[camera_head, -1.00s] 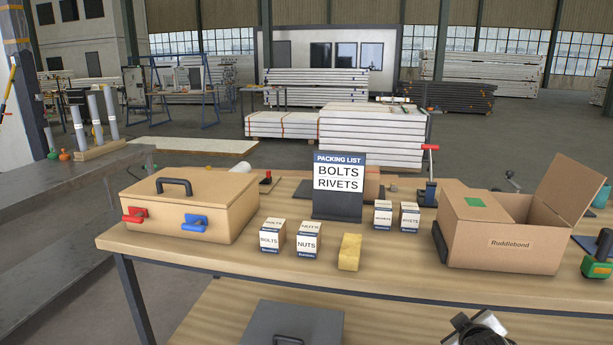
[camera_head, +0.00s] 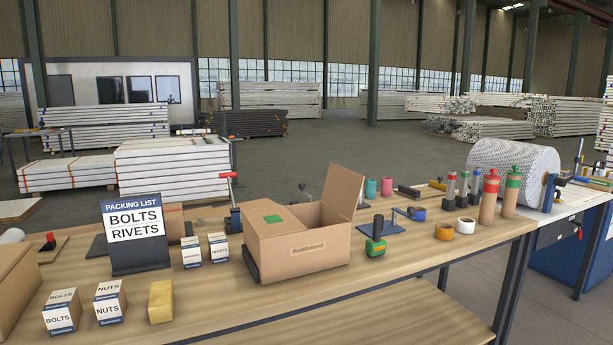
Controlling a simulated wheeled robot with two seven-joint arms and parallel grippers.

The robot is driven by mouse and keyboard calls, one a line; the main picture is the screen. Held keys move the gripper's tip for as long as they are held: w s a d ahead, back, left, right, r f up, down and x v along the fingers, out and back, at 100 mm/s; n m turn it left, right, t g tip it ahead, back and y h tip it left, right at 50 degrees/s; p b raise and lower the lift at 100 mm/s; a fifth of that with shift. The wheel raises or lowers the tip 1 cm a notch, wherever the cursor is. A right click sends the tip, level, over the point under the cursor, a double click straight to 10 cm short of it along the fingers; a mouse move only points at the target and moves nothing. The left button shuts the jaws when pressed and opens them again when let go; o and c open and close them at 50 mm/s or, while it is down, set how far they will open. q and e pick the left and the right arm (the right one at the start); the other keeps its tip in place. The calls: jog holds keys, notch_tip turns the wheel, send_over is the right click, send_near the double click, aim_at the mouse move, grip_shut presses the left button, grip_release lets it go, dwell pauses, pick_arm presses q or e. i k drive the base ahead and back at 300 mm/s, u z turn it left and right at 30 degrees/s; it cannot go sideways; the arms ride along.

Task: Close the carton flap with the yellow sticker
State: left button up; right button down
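I see no yellow sticker on the faces in view; the outer side of the raised flap is hidden. Neither of my grippers is in view.
Right of the carton are a green-and-black tool (camera_head: 376,238), tape rolls (camera_head: 455,228) and red and green bottles (camera_head: 489,196). Left are small boxes (camera_head: 218,248), the sign (camera_head: 135,232) and a yellow block (camera_head: 160,302). The bench front before the carton (camera_head: 330,298) is clear.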

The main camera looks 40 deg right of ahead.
aim_at(342, 188)
jog(key=u, duration=0.15)
jog(key=k, duration=0.2)
jog(key=z, duration=1.1)
jog(key=i, duration=0.6)
jog(key=z, duration=0.5)
jog(key=k, duration=1)
jog(key=z, duration=1.5)
jog(key=i, duration=2.7)
jog(key=u, duration=0.95)
